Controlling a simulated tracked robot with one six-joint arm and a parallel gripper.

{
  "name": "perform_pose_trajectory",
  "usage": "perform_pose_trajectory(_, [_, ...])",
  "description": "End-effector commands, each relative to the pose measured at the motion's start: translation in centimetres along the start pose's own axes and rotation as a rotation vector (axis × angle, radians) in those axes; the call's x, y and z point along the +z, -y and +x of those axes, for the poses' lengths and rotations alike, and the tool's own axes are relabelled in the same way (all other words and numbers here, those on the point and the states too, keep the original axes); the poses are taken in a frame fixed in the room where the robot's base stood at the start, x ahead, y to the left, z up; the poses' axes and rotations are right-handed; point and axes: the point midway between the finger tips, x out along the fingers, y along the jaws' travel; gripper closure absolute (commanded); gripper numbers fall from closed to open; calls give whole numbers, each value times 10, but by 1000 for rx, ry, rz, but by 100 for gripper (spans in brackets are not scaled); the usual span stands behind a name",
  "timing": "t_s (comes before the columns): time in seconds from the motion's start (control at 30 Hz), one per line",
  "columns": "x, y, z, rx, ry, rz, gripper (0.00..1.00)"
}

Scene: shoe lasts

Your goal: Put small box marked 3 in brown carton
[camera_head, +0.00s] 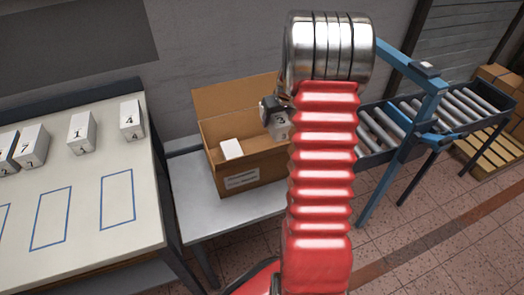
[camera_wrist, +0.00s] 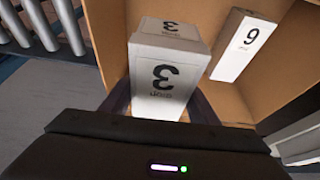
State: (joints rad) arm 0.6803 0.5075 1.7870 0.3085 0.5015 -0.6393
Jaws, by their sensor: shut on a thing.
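The small white box marked 3 (camera_wrist: 166,82) is held between the fingers of my gripper (camera_wrist: 160,104), its digit upside down in the wrist view. It also shows in the head view (camera_head: 281,128), partly hidden by my arm. The brown carton (camera_head: 262,170) stands open on a grey table. My gripper (camera_head: 272,113) is at the carton's right side, with the held box over its opening. The carton's inside (camera_wrist: 228,98) lies behind the box in the wrist view. I cannot tell how far the box is above the carton floor.
Another white box (camera_wrist: 245,47), marked 6 or 9, lies in the carton. Several numbered boxes, including 4 (camera_head: 131,120) and 1 (camera_head: 82,133), stand on the left table (camera_head: 70,215) behind blue outlines. A roller conveyor (camera_head: 400,125) stands right of the carton.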

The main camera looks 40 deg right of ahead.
Motion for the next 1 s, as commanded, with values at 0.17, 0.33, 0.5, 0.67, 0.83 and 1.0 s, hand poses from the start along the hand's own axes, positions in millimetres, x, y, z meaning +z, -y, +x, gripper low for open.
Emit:
perform_pose_trajectory(0.17, [12, 0, 26, -1, 3, 1, 76])
perform_pose_trajectory(0.33, [20, 0, 47, -1, 2, 1, 76])
perform_pose_trajectory(0.5, [21, 0, 50, 0, 0, 1, 76])
perform_pose_trajectory(0.67, [21, 0, 50, 0, 0, 0, 76])
perform_pose_trajectory(0.83, [25, 1, 60, -1, 3, 1, 76])
perform_pose_trajectory(1.0, [33, 1, 79, -1, 3, 1, 76])
